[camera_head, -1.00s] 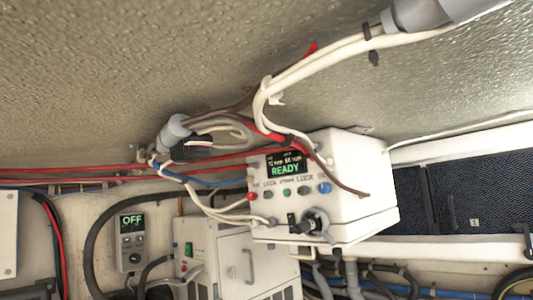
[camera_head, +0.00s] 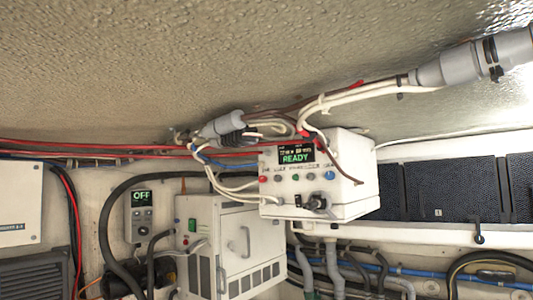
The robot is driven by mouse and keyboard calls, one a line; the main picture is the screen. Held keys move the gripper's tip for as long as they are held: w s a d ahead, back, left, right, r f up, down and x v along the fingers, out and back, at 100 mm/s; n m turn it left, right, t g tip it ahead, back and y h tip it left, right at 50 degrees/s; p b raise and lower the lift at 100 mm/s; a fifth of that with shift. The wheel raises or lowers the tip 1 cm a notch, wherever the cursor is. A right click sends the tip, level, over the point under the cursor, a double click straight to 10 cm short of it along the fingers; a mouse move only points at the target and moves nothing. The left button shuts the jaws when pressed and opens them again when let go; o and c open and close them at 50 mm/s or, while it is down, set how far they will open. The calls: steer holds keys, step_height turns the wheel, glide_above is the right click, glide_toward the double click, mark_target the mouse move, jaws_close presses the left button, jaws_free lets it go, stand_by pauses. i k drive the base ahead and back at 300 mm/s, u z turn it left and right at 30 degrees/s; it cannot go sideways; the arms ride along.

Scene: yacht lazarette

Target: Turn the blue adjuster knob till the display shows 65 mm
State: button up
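A white control box (camera_head: 345,195) hangs under the textured ceiling, right of centre. Its black display (camera_head: 296,154) shows "READY" in green, with smaller text above that is too small to read. I see no clear mm reading. A row of small round controls runs below the display. The rightmost one is blue (camera_head: 330,175); I cannot tell whether it is the adjuster knob or a button. A black knob or connector (camera_head: 318,201) sticks out lower on the front.
Pale, red and brown cables (camera_head: 355,93) loop close above the box from a grey connector (camera_head: 222,127). A white cabinet (camera_head: 232,250) stands lower left, beside a small controller (camera_head: 140,215) reading "OFF". Black hoses run below.

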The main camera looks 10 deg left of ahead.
mark_target(329, 175)
steer(key=u, duration=0.05)
steer(key=i, duration=1)
steer(key=z, duration=1)
steer(key=k, duration=1)
steer(key=u, duration=0.7)
steer(key=i, duration=0.45)
steer(key=z, duration=0.05)
